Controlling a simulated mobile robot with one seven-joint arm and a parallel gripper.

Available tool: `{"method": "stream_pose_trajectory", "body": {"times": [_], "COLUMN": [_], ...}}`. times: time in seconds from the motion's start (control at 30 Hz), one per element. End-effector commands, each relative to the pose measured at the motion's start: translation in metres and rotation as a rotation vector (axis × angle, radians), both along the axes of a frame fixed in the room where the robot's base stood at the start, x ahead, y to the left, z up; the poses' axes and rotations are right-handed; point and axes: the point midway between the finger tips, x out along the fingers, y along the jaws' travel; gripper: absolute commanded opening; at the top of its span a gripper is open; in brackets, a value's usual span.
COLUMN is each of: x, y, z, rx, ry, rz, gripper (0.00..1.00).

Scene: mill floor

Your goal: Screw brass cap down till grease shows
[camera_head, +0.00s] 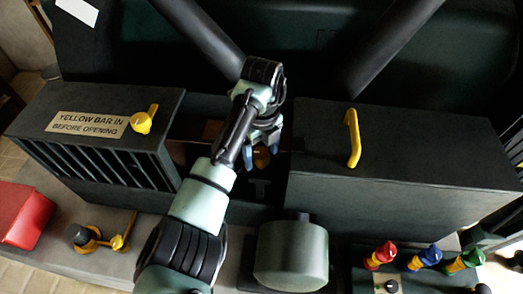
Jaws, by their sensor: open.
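The brass cap (262,158) sits low in the dark gap between two dark green housings, in the middle of the view. My gripper (261,153) reaches down into this gap with its blue fingertips apart, one at each side of the cap. I cannot tell whether either fingertip touches the cap. The cap's base and threads are hidden in shadow and by the gripper. No grease can be made out.
The left housing (90,108) has a slatted front, a warning plate (88,124) and a yellow lever (143,121). The right housing (400,150) carries a yellow handle (353,138). A grey-green cylinder (291,255), a red box (22,216) and coloured fittings (421,257) stand in front.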

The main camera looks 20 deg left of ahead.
Motion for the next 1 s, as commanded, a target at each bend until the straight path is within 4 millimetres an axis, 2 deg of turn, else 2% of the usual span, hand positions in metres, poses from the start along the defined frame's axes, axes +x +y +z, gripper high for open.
{"method": "stream_pose_trajectory", "body": {"times": [0.03, 0.07, 0.4, 0.5, 0.77, 1.0], "x": [0.0, 0.0, 0.0001, 0.0001, 0.0002, 0.0001], "y": [-0.0001, -0.0001, 0.0, 0.0, -0.0003, -0.0006], "z": [0.0, 0.0, 0.0004, 0.0005, 0.001, 0.0015], "rx": [0.0, 0.0, 0.0, 0.0, -0.001, -0.003], "ry": [0.0, 0.0, 0.0, -0.001, 0.0, 0.0], "rz": [0.0, 0.0, 0.0, 0.0, 0.023, 0.14], "gripper": [0.82, 0.77, 0.15, 0.0, 0.0, 0.0]}}
